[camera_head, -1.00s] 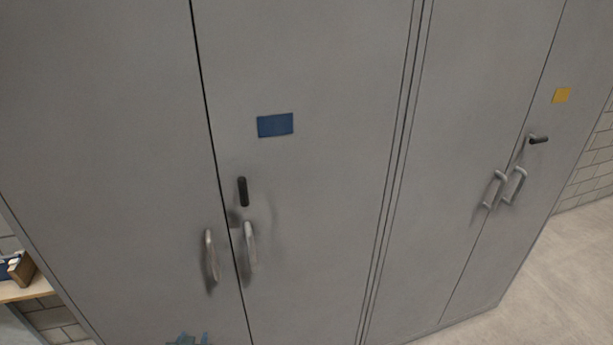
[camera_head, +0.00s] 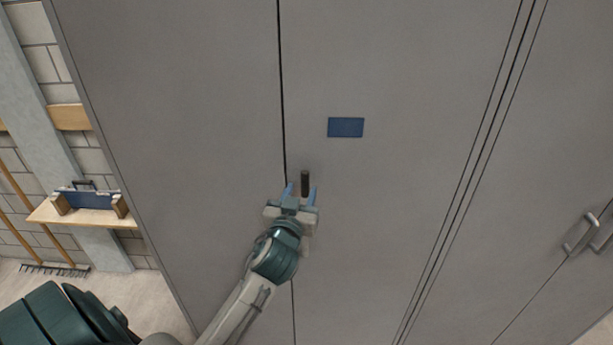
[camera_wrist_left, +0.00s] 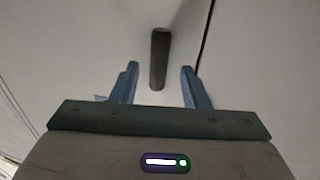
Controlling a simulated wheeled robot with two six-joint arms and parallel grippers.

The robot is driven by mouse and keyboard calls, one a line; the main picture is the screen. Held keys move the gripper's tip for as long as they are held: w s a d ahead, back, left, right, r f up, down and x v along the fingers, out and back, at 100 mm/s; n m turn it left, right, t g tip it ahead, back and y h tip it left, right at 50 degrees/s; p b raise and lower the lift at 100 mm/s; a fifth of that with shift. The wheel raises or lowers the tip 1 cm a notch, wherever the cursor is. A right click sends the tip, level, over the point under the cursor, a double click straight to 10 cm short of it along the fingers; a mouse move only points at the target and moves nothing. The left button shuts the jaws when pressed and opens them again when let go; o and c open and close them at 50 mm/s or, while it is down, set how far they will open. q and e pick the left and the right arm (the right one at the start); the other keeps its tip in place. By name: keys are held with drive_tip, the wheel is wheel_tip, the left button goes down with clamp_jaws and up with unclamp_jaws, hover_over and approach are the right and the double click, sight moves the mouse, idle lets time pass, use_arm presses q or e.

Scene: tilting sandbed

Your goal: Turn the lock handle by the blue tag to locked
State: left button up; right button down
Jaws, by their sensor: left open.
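The blue tag (camera_head: 346,127) is on the grey cabinet's right-hand door of the near pair. Below and left of it is the dark lock handle (camera_head: 305,183), which looks upright in the head view. My left gripper (camera_head: 302,190) is open, just in front of the handle. In the left wrist view the handle (camera_wrist_left: 160,58) stands between and just beyond the open fingertips (camera_wrist_left: 158,70); I see no contact. The handle's lower end is partly hidden by the gripper in the head view. My right gripper is not in view.
A second cabinet at the right has pull handles (camera_head: 580,235). A wooden shelf (camera_head: 60,215) with a blue toolbox (camera_head: 88,199) is on the wall at left, with a rake (camera_head: 50,268) below. The cabinet front around the tag is clear.

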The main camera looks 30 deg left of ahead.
sight(303, 186)
use_arm(q)
drive_tip(key=p+x, duration=0.1)
drive_tip(key=x, duration=0.1)
drive_tip(key=shift+w+a+r, duration=0.1)
drive_tip(key=shift+w+r, duration=0.05)
drive_tip(key=shift+w, duration=0.25)
drive_tip(key=shift+w+a+f, duration=0.2)
drive_tip(key=shift+w+a, duration=0.1)
drive_tip(key=shift+w, duration=0.3)
